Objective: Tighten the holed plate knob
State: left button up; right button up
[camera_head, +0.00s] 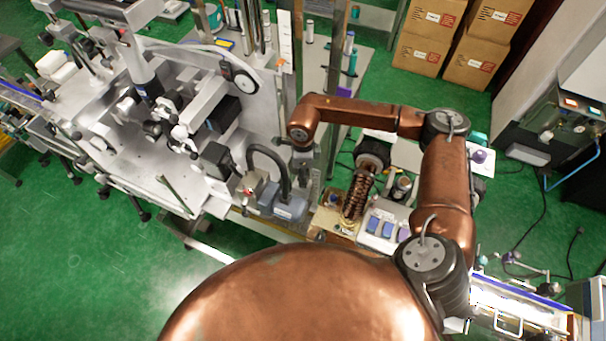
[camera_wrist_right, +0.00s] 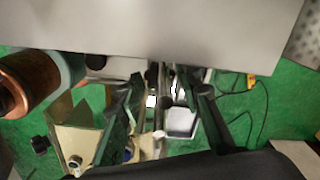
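In the wrist view, my right gripper (camera_wrist_right: 166,84) has its two dark fingers apart, pointing toward the underside of a pale grey plate (camera_wrist_right: 160,28). A small dark rounded knob (camera_wrist_right: 166,102) shows between the fingers, with a gap on both sides. I cannot tell whether this is the holed plate knob, nor how deep it lies. In the head view, my right arm (camera_head: 445,185) reaches left to the upright metal plate (camera_head: 262,115) of the machine, and its gripper is too small and obscured to make out. My left gripper is out of view.
The sleeve machine (camera_head: 130,150) with its rods and brackets fills the left. A grey motor (camera_head: 290,208) stands just below the right wrist. A box with blue switches (camera_head: 385,228) is close under the arm. Cardboard boxes (camera_head: 425,55) stand at the back right.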

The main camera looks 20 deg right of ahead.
jog(key=c, duration=0.7)
jog(key=m+b, duration=0.2)
jog(key=shift+f+b, duration=0.2)
jog(key=shift+b, duration=0.15)
jog(key=shift+c, duration=0.2)
jog(key=shift+m+b, duration=0.55)
jog(key=shift+m, duration=0.45)
jog(key=shift+r+m, duration=0.2)
jog(key=shift+m, duration=0.1)
jog(key=o, duration=1.2)
jog(key=shift+c, duration=0.2)
notch_tip(320, 180, up, 12)
